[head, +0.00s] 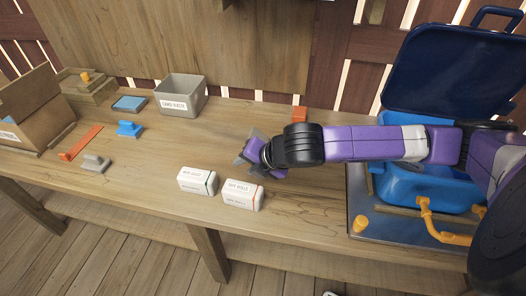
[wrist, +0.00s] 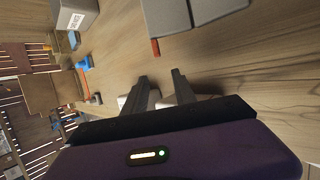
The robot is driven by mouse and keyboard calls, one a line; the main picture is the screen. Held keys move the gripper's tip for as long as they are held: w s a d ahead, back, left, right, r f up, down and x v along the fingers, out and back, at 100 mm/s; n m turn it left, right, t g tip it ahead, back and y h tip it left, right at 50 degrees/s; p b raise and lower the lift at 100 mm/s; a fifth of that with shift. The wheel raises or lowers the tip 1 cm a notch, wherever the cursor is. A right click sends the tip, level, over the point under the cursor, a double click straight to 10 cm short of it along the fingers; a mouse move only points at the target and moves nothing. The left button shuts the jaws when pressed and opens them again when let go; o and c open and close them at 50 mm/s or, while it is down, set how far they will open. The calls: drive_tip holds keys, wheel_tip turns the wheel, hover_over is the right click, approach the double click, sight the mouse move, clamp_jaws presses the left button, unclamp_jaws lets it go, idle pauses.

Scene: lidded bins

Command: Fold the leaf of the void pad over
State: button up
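A flat grey thing in two panels with a seam between them (wrist: 188,16) shows at the top of the wrist view and looks like the void pad. Its far part is cut off by the picture edge. I cannot make it out in the head view, where my arm covers part of the table. My gripper (wrist: 160,77) is open, its two dark fingers apart with bare wood between the tips. The fingers are short of the grey panels and do not touch them. In the head view, my gripper (head: 250,158) is above the table behind two white cartons.
Two white cartons (head: 197,181) (head: 243,195) stand at the table's front edge. A small orange block (head: 299,114) lies behind my arm. A grey bin (head: 181,95) stands at the back. A blue bin with raised lid (head: 450,70) is right. Orange, blue and grey parts lie left.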

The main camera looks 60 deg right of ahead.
wheel_tip(320, 180, up, 4)
drive_tip(key=p, duration=0.2)
drive_tip(key=shift+p, duration=0.4)
drive_tip(key=shift+c, duration=0.2)
